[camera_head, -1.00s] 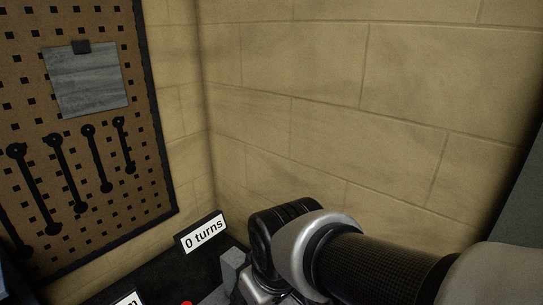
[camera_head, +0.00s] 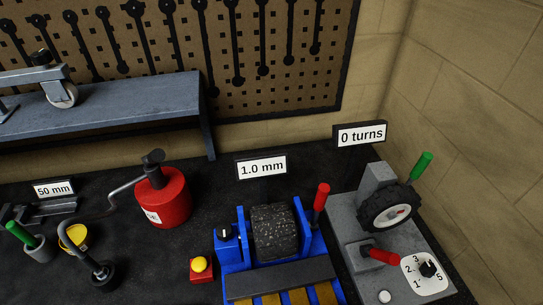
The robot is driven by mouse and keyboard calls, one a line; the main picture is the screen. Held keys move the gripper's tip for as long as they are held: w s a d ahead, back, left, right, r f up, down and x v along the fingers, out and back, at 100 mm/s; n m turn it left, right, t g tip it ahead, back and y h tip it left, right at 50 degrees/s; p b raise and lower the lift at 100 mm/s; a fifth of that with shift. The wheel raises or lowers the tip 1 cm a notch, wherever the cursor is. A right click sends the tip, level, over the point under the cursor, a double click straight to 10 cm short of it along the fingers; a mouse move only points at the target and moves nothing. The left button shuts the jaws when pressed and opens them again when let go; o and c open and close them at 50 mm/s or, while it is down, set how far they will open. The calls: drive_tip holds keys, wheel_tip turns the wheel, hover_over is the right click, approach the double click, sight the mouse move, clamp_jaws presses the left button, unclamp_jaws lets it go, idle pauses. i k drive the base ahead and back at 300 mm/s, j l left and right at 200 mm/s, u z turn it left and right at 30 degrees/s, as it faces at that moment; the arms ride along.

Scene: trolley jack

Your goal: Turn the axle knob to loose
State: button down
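A grey stand (camera_head: 355,215) at the right carries a black-tyred wheel (camera_head: 372,212) with a green handle (camera_head: 421,167). A red lever (camera_head: 379,254) is below the wheel. A black knob (camera_head: 428,268) sits on a white numbered dial at the stand's front right. Another small black knob (camera_head: 224,232) with a white mark is on the left of the blue roller machine (camera_head: 300,270). No label names either as the axle knob, and I cannot read a loose setting. My gripper is not in view.
Signs read "0 turns" (camera_head: 361,135), "1.0 mm" (camera_head: 262,166) and "50 mm" (camera_head: 53,188). A red can (camera_head: 162,197), a yellow button on a red box (camera_head: 201,268) and a red handle (camera_head: 320,197) stand nearby. A grey shelf (camera_head: 120,100) holds a caster.

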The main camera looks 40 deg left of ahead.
sight(224, 231)
drive_tip(key=j+u, duration=0.15)
drive_tip(key=u, duration=1.5)
